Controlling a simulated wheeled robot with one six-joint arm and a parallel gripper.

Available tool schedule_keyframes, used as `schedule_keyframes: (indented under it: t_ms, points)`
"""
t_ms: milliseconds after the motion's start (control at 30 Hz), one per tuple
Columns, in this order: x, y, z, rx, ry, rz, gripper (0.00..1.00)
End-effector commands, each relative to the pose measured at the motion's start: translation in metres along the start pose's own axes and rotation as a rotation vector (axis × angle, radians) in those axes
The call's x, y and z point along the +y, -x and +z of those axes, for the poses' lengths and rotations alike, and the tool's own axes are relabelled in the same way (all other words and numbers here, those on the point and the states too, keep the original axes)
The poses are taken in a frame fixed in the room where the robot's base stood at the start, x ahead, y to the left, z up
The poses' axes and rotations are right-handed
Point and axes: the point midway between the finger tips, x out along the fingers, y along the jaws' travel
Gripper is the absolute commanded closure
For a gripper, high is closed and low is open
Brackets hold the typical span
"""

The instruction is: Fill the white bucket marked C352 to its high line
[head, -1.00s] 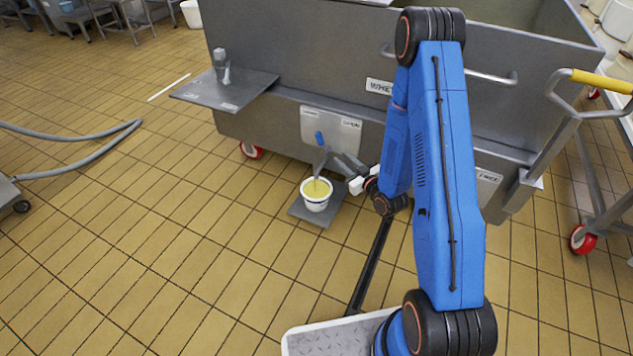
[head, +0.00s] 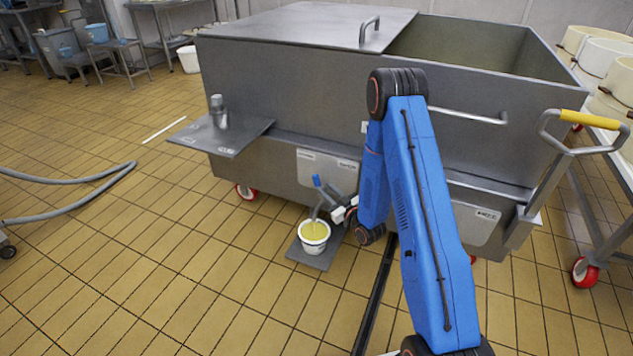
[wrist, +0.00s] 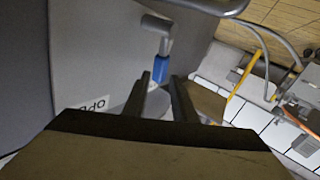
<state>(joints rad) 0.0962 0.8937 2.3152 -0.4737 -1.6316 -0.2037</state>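The white bucket (head: 314,246) stands on a grey plate on the floor below the vat's outlet. Pale yellow liquid (head: 314,231) fills much of it, and a stream seems to run in from the spout. Its C352 mark and high line are not readable. The blue-ended valve handle (head: 317,181) is tilted in front of the vat's label plate; it also shows in the wrist view (wrist: 161,68). My gripper (wrist: 162,82) is open, its dark fingers parted, with the blue end just beyond and between the tips. In the head view, my arm partly hides the gripper.
The large grey vat (head: 275,70) stands on red-wheeled casters. A side shelf (head: 220,135) juts out at its left. A grey hose (head: 80,175) lies at left.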

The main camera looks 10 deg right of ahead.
Motion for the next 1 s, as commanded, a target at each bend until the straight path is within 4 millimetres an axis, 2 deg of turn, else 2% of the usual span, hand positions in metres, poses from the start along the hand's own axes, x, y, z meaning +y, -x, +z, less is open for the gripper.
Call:
schedule_keyframes:
  t_ms: [200, 400, 600, 867, 967, 1000]
  points:
    - [-0.001, -0.038, 0.000, 0.001, 0.000, -0.001, 0.75]
    - [0.000, -0.063, 0.000, 0.000, 0.000, 0.000, 0.75]
    - [0.000, -0.073, 0.000, 0.000, -0.001, 0.000, 0.75]
    - [0.000, -0.074, 0.000, -0.001, -0.001, 0.000, 0.75]
    - [0.000, -0.073, 0.000, -0.001, -0.001, 0.000, 0.97]
    - [0.000, -0.073, 0.000, -0.001, -0.001, 0.000, 1.00]
